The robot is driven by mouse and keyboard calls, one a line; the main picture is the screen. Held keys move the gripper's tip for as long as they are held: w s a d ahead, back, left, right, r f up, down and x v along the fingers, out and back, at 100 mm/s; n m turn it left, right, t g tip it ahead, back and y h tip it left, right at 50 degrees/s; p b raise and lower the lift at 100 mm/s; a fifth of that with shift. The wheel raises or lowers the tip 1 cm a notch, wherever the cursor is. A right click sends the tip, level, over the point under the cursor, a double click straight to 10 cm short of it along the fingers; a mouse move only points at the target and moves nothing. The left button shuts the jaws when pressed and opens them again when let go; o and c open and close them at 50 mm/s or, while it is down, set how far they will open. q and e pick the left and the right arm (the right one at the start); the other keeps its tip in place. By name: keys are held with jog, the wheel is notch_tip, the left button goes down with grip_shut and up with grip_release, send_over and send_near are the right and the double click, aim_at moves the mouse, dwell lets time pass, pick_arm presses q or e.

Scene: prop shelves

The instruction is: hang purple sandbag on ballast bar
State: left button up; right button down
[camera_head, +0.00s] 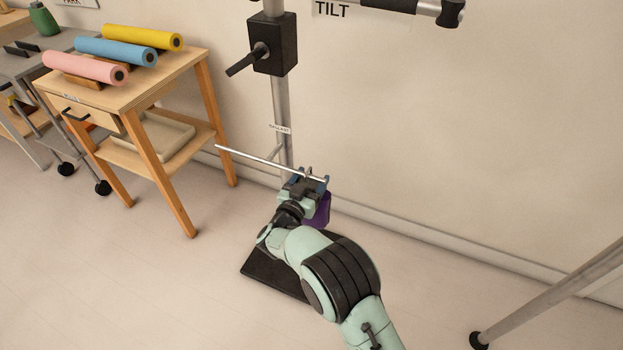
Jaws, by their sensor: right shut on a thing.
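The purple sandbag (322,209) shows at the right side of my right gripper (307,181), mostly hidden behind it. The right gripper is shut on the sandbag at the right end of the ballast bar. The ballast bar (252,158) is a thin pale rod sticking out sideways from the metal stand post, under a small label. A dark loop shows at the bar's right end, just above the gripper; I cannot tell whether it is around the bar or in front of it. My left gripper is not in view.
The stand post (281,110) carries a black clamp (273,45) with a lever and rises from a dark base plate (266,270). A wooden table (130,85) with coloured rolls stands left. A slanted metal leg (550,293) is at lower right. Open floor lies at lower left.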

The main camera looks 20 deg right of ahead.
jog(key=shift+r, duration=0.25)
jog(key=shift+c, duration=0.2)
grip_release()
jog(key=shift+f, duration=0.35)
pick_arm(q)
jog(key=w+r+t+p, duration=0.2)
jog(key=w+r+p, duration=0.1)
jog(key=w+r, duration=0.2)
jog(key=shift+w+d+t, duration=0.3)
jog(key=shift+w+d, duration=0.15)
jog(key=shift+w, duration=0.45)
pick_arm(e)
jog(key=v, duration=1.3)
jog(key=shift+a+r, duration=0.2)
jog(key=shift+s, duration=0.1)
